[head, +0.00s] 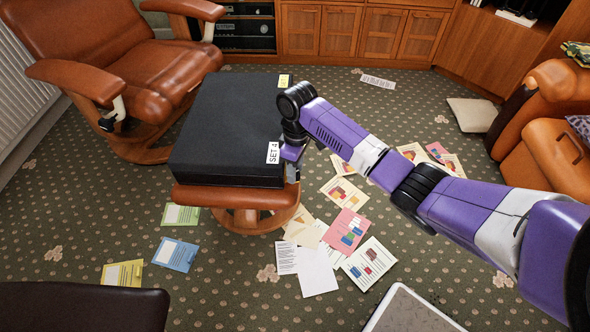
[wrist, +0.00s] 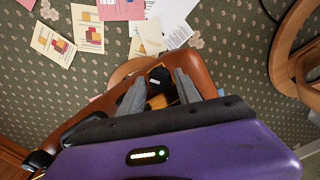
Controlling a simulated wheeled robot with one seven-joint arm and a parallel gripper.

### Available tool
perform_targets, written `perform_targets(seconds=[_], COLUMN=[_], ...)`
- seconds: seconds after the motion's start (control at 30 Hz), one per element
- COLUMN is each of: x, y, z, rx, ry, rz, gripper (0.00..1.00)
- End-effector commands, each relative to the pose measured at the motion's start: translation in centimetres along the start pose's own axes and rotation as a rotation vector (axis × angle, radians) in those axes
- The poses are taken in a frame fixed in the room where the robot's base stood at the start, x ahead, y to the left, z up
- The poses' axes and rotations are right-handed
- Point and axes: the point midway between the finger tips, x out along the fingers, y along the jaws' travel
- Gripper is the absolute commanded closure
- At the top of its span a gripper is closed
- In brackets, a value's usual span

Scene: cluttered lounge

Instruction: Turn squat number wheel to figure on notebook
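A large black case (head: 226,125) lies on a brown leather footstool (head: 240,200). A white label reading "SET 4" (head: 273,153) shows at its near right corner. My gripper (head: 291,174) is at that corner, pointing down beside the case's right side. In the wrist view my gripper (wrist: 160,88) has its two grey fingers apart. A small dark round part (wrist: 160,77) with a white mark shows between them, with yellow below it. It may be the squat number wheel; I cannot read a figure on it. Contact with the fingers cannot be told. I cannot pick out a notebook for certain.
A yellow label (head: 284,80) is at the case's far right corner. Papers and coloured cards (head: 350,228) lie on the carpet right of the footstool. A brown armchair (head: 130,60) stands at the left, an orange one (head: 550,130) at the right.

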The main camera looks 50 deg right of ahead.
Motion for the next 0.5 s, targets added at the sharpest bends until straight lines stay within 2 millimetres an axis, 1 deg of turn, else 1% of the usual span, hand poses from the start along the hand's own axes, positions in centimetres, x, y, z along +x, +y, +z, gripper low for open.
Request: perform_targets(seconds=[0.07,0.1,0.17,0.2,0.27,0.3,0.5], x=[-0.02,-0.03,-0.03,-0.04,-0.04,-0.04,-0.15], y=[0.0,0.0,0.0,0.0,0.0,0.0,-0.03], z=[0.0,0.0,0.0,0.0,-0.01,-0.01,-0.01], rx=[0.0,0.0,0.0,0.0,0.0,0.0,-0.005], ry=[0.0,0.0,0.0,0.0,0.0,0.0,0.0], rz=[0.0,0.0,0.0,0.0,0.0,0.0,-0.001], gripper=[0.6,0.64,0.76,0.84,0.96,1.0,1.0])
